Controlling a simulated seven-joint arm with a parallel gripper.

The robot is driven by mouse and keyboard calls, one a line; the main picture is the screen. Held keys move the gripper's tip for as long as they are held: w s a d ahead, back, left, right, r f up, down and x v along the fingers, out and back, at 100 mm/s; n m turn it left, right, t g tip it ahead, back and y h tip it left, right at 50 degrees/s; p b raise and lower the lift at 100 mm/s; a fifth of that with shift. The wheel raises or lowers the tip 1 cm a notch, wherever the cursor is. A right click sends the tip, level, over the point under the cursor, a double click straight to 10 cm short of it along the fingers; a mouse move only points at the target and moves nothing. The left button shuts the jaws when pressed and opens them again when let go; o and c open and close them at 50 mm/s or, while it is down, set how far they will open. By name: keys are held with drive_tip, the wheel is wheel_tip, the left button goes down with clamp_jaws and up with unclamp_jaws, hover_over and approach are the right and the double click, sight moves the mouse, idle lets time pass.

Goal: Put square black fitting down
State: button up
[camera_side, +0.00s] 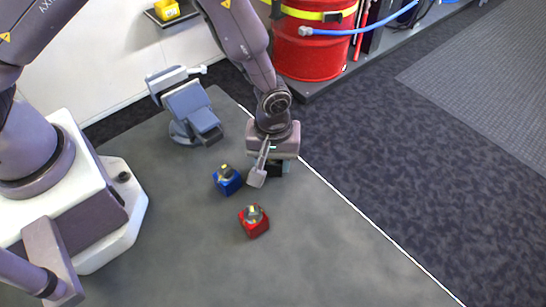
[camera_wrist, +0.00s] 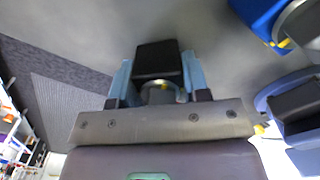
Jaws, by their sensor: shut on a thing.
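The square black fitting (camera_wrist: 158,62) is between the two light-blue fingers of my gripper (camera_wrist: 157,75) in the wrist view, and the gripper is shut on it. In the side view the fitting (camera_side: 273,170) shows as a dark patch under my gripper (camera_side: 270,168), low over the dark grey table top (camera_side: 180,245). I cannot tell whether the fitting touches the table. The palm hides part of it.
A blue fitting (camera_side: 228,181) stands just left of my gripper, and a red fitting (camera_side: 254,221) stands nearer the camera. A blue-grey vise-like device (camera_side: 192,112) stands behind on the left. A red drum (camera_side: 313,45) is beyond the table. The front table area is clear.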

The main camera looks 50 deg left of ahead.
drive_tip(key=o, duration=1.1)
drive_tip(key=shift+f, duration=0.15)
wheel_tip(320, 180, up, 12)
drive_tip(key=shift+r, duration=0.25)
drive_tip(key=s+a+r+m+t, duration=0.1)
drive_tip(key=s+a+r+m, duration=0.15)
drive_tip(key=a+r, duration=0.4)
drive_tip(key=s+a+r+m+t, duration=0.2)
drive_tip(key=s+a+r, duration=0.1)
drive_tip(key=r, duration=0.7)
drive_tip(key=shift+s+a+r+m+t, duration=0.45)
drive_tip(key=shift+s+a+r+m, duration=0.4)
drive_tip(key=shift+s, duration=0.8)
drive_tip(key=shift+s+a+r+m+t, duration=0.4)
drive_tip(key=shift+s+a+r+m, duration=0.4)
drive_tip(key=shift+s, duration=0.85)
drive_tip(key=shift+s+a+r+m+t, duration=0.55)
drive_tip(key=shift+s+a+r, duration=0.5)
drive_tip(key=shift+s, duration=0.6)
